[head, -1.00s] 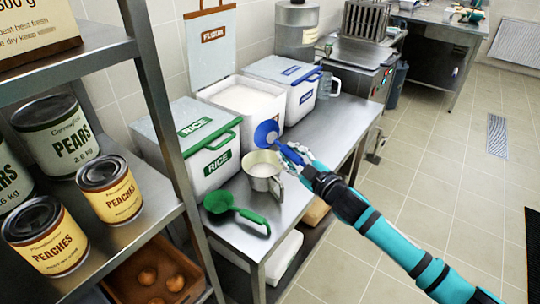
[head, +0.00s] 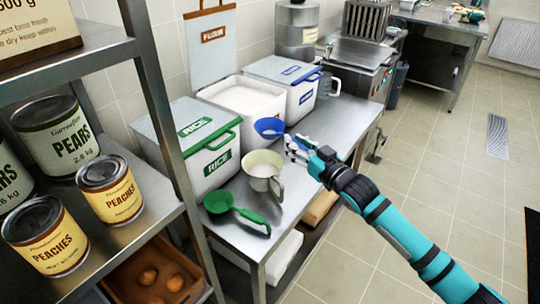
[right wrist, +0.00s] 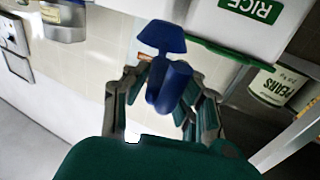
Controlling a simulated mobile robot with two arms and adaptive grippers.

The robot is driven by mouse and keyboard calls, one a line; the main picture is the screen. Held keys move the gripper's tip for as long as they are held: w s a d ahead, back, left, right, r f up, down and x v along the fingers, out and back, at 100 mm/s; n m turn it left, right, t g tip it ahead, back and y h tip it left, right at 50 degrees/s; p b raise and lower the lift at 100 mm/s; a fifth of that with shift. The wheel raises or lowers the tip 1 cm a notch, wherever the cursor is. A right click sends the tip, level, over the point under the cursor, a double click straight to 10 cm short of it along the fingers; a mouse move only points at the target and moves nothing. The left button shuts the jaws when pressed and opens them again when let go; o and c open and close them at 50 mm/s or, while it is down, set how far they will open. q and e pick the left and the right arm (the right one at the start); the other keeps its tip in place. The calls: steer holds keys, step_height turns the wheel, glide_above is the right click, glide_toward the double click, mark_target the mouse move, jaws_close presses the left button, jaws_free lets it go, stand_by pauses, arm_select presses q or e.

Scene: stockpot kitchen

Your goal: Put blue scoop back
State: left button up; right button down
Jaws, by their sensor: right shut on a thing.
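The blue scoop (head: 269,127) is held in the air by my right gripper (head: 292,145), above the worktop and in front of the open flour bin (head: 233,114). Its bowl points left, away from the gripper. In the right wrist view the fingers (right wrist: 163,85) are closed around the scoop's blue handle, with the bowl (right wrist: 162,38) beyond them. The inside of the bowl is hard to make out. My left gripper is not in view.
The closed rice bin (head: 210,155) stands left of the flour bin, and a closed blue-labelled bin (head: 298,98) right of it. A green scoop (head: 236,212) lies near the worktop's front edge. Shelving with cans (head: 108,190) stands at left. Bare worktop (head: 335,125) shows at right.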

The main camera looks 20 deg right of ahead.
steer(key=shift+r, duration=0.25)
